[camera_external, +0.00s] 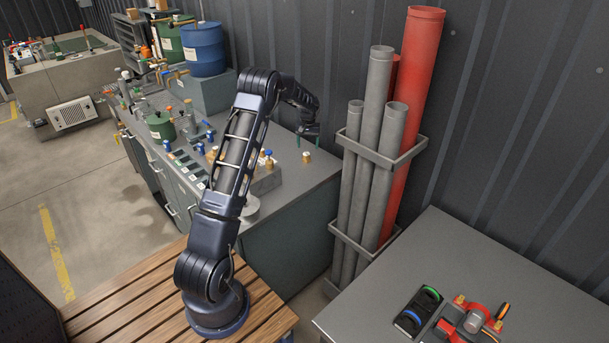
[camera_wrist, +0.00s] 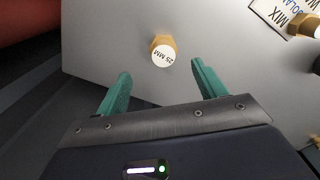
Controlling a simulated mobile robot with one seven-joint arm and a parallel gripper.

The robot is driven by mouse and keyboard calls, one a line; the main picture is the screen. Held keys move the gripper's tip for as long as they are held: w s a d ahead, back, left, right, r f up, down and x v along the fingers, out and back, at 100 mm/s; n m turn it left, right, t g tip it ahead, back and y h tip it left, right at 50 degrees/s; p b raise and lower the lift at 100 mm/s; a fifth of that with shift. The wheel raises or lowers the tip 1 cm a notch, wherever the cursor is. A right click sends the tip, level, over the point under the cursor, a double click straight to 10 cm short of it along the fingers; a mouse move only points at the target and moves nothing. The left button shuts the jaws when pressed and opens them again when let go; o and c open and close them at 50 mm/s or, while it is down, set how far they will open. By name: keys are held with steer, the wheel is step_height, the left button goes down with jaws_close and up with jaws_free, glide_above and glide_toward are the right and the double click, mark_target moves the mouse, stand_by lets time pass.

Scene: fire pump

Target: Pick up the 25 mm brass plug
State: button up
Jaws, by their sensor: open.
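The 25 mm brass plug (camera_wrist: 163,50) stands on the grey bench top, its white top face lettered "25 MM" in the wrist view. In the external view a small brass piece (camera_external: 306,157) stands near the bench's right end, just below my gripper (camera_external: 309,136). My gripper (camera_wrist: 160,88) is open, with its two green fingers spread apart and nothing between the tips. In the wrist view the plug lies ahead of the fingertips, between their lines, and apart from both.
The grey bench top (camera_wrist: 105,45) is bare around the plug. At the wrist view's upper right are a lettered label (camera_wrist: 272,14) and more brass fittings (camera_wrist: 303,24). Grey pipes (camera_external: 375,130) and a red pipe (camera_external: 418,70) stand in a rack right of the bench.

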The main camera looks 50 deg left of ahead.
mark_target(306, 154)
steer(key=shift+s+a+f, duration=0.1)
steer(key=shift+s+f, duration=0.05)
steer(key=shift+f, duration=1.6)
steer(key=shift+s+a+f, duration=0.1)
steer(key=shift+s+f, duration=0.05)
steer(key=shift+f, duration=1.6)
steer(key=shift+c, duration=0.2)
steer(key=c, duration=1.1)
